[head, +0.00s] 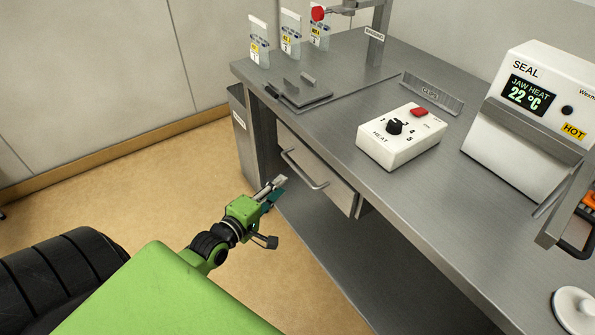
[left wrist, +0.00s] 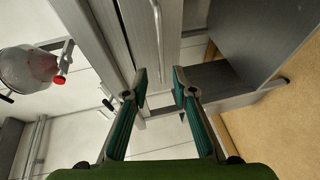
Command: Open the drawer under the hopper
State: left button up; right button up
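The drawer (head: 326,186) is a grey metal front under the counter, with a bar handle (head: 303,172); it looks shut. In the left wrist view the drawer front (left wrist: 139,30) and its handle (left wrist: 157,35) lie beyond the fingers. My left gripper (head: 276,186) is in front of the drawer, a little below and left of the handle. Its fingers (left wrist: 160,74) are apart with nothing between them, and the handle is not between them. The hopper (left wrist: 28,68), a rounded translucent vessel with a red knob, shows in the left wrist view. My right gripper is not in view.
On the steel counter (head: 330,120) stand a white heat-dial box (head: 400,137), a sealer (head: 530,120), a dark flat plate (head: 300,92) and several upright pouches (head: 290,35). A bin (head: 240,130) stands left of the drawer. A lower shelf (head: 350,265) runs under the counter. Floor before the drawer is clear.

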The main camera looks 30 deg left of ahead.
aim_at(298, 171)
pick_arm(q)
jog(key=w, duration=0.3)
jog(key=w+f, duration=0.1)
jog(key=w, duration=0.3)
jog(key=w+f, duration=0.1)
jog(key=w, duration=0.2)
jog(key=shift+w+a, duration=0.1)
jog(key=shift+w, duration=0.1)
grip_shut()
